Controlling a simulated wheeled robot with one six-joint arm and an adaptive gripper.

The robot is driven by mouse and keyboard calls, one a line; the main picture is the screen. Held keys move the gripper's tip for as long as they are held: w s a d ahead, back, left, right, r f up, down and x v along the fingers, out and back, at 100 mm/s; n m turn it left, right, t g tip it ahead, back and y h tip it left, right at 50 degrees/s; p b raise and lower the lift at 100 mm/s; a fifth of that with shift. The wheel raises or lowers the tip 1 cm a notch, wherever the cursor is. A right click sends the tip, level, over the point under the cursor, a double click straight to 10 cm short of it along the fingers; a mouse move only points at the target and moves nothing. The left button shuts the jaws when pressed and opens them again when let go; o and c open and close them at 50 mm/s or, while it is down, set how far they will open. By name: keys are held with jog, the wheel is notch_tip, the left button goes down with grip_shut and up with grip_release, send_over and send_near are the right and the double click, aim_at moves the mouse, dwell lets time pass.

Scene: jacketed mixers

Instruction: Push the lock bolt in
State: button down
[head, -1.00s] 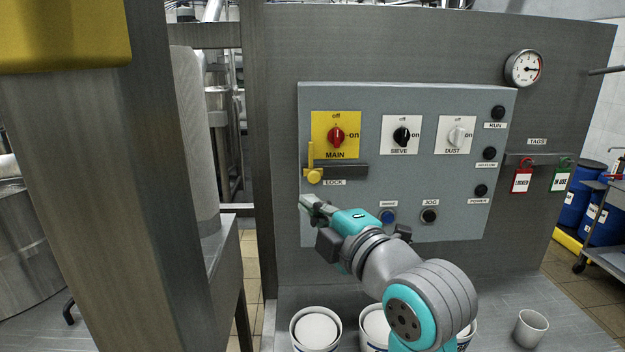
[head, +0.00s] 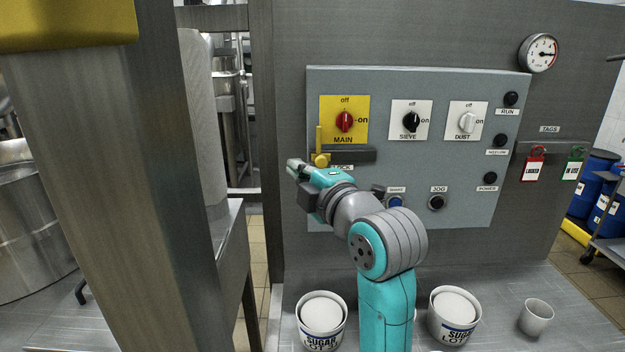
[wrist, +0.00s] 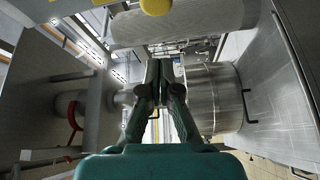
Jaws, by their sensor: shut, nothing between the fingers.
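The lock bolt is a yellow piece with a round knob (head: 320,159) and an upright bar, at the left end of a dark slide bar (head: 352,156) under the yellow MAIN switch plate (head: 331,105). The LOCK label is partly hidden by my arm. My gripper (head: 292,165) is shut and empty, just left of and slightly below the knob in the head view, pointing left. I cannot tell if it touches the knob. In the wrist view the shut fingers (wrist: 159,75) show, with a yellow round end (wrist: 155,6) at the top edge.
The grey control panel (head: 470,200) carries SIEVE and DUST switches and several buttons. Sugar tubs (head: 321,318) and a cup (head: 535,318) stand on the steel table below. A steel post (head: 115,190) stands at the left. A gap opens left of the panel.

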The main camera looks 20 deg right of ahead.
aim_at(328, 160)
jog(key=d, duration=0.1)
jog(key=w+d, duration=0.2)
jog(key=shift+d+f, duration=0.2)
jog(key=shift+f, duration=0.05)
jog(key=shift+d, duration=0.15)
jog(key=shift+s+d, duration=0.25)
jog(key=shift+d, duration=0.4)
jog(key=shift+s+d, duration=0.2)
jog(key=shift+d, duration=0.45)
jog(key=shift+s+d, duration=0.25)
jog(key=shift+d, duration=0.4)
